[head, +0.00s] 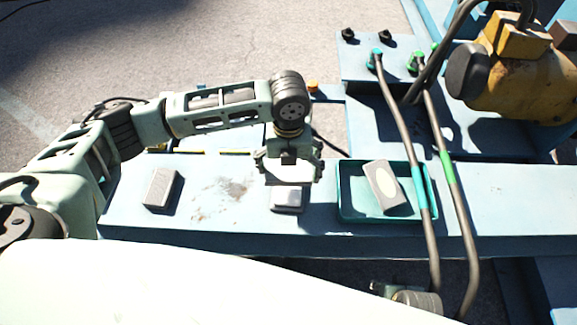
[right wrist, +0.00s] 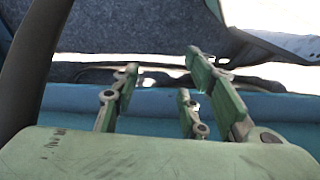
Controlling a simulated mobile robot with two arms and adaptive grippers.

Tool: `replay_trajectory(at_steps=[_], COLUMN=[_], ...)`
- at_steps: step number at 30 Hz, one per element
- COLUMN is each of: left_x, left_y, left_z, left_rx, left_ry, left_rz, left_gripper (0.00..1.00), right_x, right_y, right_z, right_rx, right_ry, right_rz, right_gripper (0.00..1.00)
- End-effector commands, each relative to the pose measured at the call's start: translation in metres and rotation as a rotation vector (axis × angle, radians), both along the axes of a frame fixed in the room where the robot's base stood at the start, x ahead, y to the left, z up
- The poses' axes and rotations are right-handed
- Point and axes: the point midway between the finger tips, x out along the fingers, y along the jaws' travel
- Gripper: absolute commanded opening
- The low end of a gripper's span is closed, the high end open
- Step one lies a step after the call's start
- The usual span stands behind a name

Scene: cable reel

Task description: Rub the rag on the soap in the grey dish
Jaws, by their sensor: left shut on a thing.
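My left gripper (head: 289,172) points down over the middle of the blue bench. It is shut on a pale thing between its fingers, which I take to be the rag; its outline blends with the bright fingers. A small grey block-like thing (head: 287,199) sits right below the fingertips; I cannot tell whether they touch. A grey dish with a cream oval of soap (head: 387,187) lies at an angle in a teal tray to the right of the left gripper. My right gripper (right wrist: 162,78) is open and empty in the right wrist view.
The teal tray (head: 346,205) stands on the blue bench (head: 235,222). A grey block (head: 161,188) lies at the bench's left. Two thick cables (head: 459,209) cross the bench beside the tray's right side. A yellow machine (head: 520,85) stands at the back right.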

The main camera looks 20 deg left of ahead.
Motion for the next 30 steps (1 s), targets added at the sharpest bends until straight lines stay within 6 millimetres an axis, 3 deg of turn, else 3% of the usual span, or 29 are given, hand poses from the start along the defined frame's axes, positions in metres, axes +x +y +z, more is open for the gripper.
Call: replay_trajectory(at_steps=[15, 30], left_x=[0.000, 0.000], left_y=[0.000, 0.000], left_z=[-0.015, -0.027], left_rx=[0.000, 0.000], left_ry=[-0.001, -0.001], left_rz=[0.001, 0.000], left_gripper=[0.72, 0.72], right_x=[0.008, 0.000], right_y=[-0.002, -0.004], right_z=[0.061, 0.121], right_rx=[0.000, 0.002], right_ry=[-0.037, -0.068], right_rz=[-0.006, -0.010], right_gripper=[0.40, 0.40])
